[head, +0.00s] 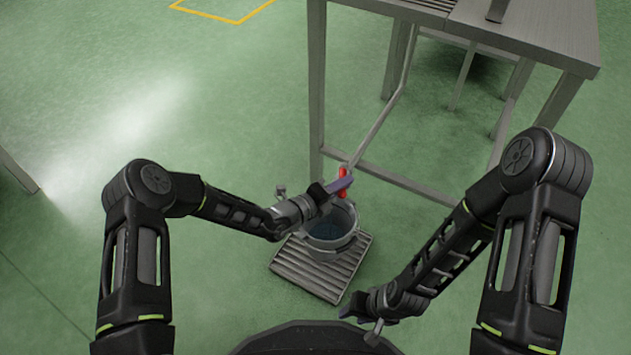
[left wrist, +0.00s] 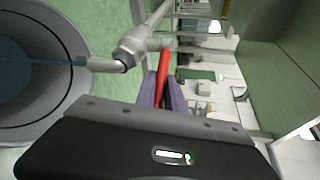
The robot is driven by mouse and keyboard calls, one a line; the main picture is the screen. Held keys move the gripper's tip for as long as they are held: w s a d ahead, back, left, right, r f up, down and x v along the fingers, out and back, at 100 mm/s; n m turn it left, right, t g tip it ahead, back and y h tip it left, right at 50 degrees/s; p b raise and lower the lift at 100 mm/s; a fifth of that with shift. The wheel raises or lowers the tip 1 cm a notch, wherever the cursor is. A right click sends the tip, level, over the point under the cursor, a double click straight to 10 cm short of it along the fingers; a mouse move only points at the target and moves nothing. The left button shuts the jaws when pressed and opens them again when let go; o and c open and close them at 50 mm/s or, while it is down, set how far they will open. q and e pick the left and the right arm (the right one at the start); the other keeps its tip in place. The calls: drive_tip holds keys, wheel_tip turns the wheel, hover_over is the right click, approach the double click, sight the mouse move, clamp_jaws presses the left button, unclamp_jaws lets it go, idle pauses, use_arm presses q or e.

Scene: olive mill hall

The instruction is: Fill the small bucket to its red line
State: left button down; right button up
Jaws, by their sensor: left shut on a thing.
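The small grey bucket (head: 316,247) stands upright on a slatted grate. It shows dark bluish content, and the bucket (left wrist: 84,100) fills the left of the left wrist view. I cannot make out its red line. A grey tap (left wrist: 130,50) has its spout over the bucket's opening; a thin bluish streak, looking like water, runs from it into the bucket. My left gripper (head: 341,186) is shut on the tap's red lever (head: 343,173); the lever (left wrist: 163,75) also shows between its purple fingers (left wrist: 160,92). My right gripper (head: 352,308) hangs low, apart from the bucket; its jaw gap is unclear.
The slatted grate (head: 310,277) lies on the green floor under the bucket. A metal table (head: 530,32) stands behind to the right, its legs and bars close to the tap. The floor at the left is mostly open (head: 90,80).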

use_arm(q)
drive_tip(key=c, duration=1.7)
unclamp_jaws()
drive_tip(key=p+v, duration=0.3)
drive_tip(key=v, duration=0.4)
drive_tip(key=shift+s+a, duration=0.25)
drive_tip(key=shift+a, duration=0.05)
